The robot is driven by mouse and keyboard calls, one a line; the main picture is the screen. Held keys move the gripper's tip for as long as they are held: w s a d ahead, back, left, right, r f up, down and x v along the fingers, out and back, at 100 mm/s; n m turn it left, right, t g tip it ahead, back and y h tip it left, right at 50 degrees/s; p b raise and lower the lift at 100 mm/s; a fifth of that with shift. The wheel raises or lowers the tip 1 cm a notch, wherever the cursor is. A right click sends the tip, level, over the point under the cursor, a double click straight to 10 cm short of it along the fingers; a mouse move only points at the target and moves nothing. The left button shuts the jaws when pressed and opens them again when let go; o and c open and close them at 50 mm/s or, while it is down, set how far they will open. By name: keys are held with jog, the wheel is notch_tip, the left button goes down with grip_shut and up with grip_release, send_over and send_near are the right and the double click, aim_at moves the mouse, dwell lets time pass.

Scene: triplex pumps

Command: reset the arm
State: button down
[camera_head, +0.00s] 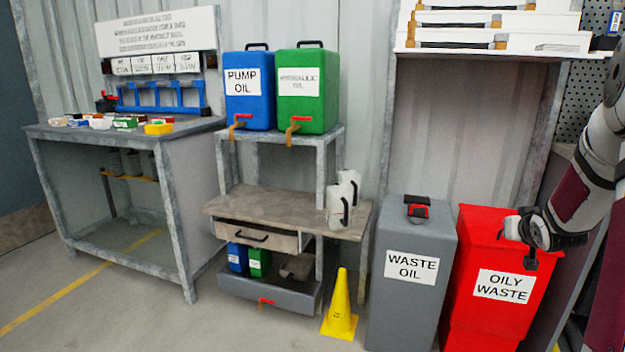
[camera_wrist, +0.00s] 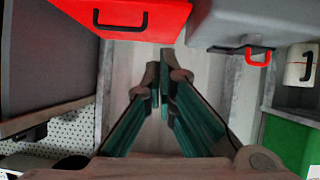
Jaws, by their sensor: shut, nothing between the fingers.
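The grey waste oil bin (camera_head: 385,320) stands to the left of the red bin and also shows at the wrist view's upper right (camera_wrist: 220,25).
A yellow cone (camera_head: 340,312) stands left of the grey bin. A workbench (camera_head: 90,133) with small bins is at left. The floor in front is clear.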

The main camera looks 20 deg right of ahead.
jog(key=s+a+r+n+g+y, duration=0.1)
jog(key=s+a+r+g, duration=0.15)
jog(key=a, duration=0.65)
jog(key=s+a+r+g+y, duration=0.15)
jog(key=s+a, duration=0.25)
jog(key=a, duration=0.6)
jog(key=s+a+r+n+g+y, duration=0.1)
jog(key=s+a+r, duration=0.25)
jog(key=a, duration=0.55)
jog(key=s+a+f+n+g+y, duration=0.1)
jog(key=s+a+n+g+y, duration=0.1)
jog(key=s+a, duration=0.9)
jog(key=s+a+f+n+g+y, duration=0.1)
jog(key=s+a+n+g+y, duration=0.15)
jog(key=s+a, duration=0.8)
jog(key=s+d+r+t+p, duration=0.1)
jog(key=r+t+p, duration=0.1)
jog(key=r+p, duration=1.5)
jog(key=s+d+r+t+p, duration=0.2)
jog(key=r+p, duration=1.6)
jog(key=r, duration=0.2)
jog(key=shift+s+d+r+h, duration=0.2)
jog(key=shift+d+h, duration=0.1)
jog(key=shift+h, duration=0.1)
jog(key=shift+m, duration=0.25)
